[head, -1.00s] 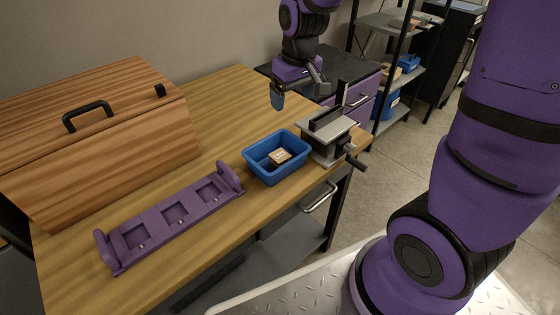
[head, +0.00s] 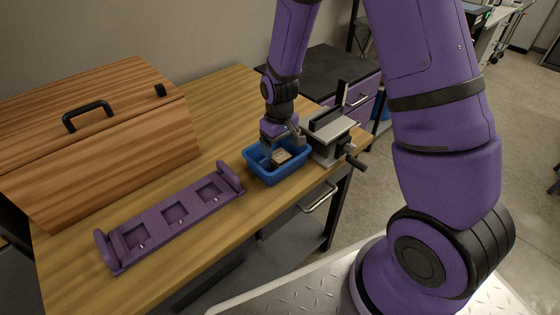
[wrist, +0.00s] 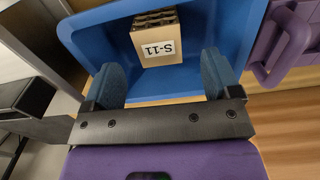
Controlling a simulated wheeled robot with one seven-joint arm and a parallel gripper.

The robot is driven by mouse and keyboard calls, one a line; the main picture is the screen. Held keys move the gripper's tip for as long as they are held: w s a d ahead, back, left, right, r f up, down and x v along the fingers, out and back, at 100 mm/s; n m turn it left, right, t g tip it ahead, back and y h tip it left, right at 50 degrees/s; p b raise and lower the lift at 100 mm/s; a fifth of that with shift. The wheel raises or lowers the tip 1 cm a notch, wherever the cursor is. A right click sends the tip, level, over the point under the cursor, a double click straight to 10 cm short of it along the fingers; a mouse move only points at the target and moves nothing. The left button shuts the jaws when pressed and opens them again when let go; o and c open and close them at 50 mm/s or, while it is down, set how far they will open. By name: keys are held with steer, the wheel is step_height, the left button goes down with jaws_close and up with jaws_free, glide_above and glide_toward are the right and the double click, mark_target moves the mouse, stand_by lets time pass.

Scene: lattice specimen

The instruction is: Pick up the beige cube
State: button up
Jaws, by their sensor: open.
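The beige cube (head: 281,157) sits inside the blue bin (head: 291,171). In the wrist view the cube (wrist: 160,42) shows a white label reading "S-11" and a lattice-like dark top edge, and it lies near the bin's far wall (wrist: 215,14). My gripper (head: 278,148) is at the bin, just above and beside the cube. In the wrist view my gripper (wrist: 163,78) has its two blue-grey fingertips apart, with the cube ahead of and between them. The fingers do not appear to touch the cube.
A grey vise (head: 332,135) stands right beside the bin. A purple tray with three square recesses (head: 190,221) lies to the left on the wooden table (head: 215,120). A wooden box with a black handle (head: 90,130) stands behind it.

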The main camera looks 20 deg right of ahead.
mark_target(280, 155)
steer(key=shift+d+f, duration=0.1)
steer(key=shift+f, duration=2.8)
steer(key=c, duration=1)
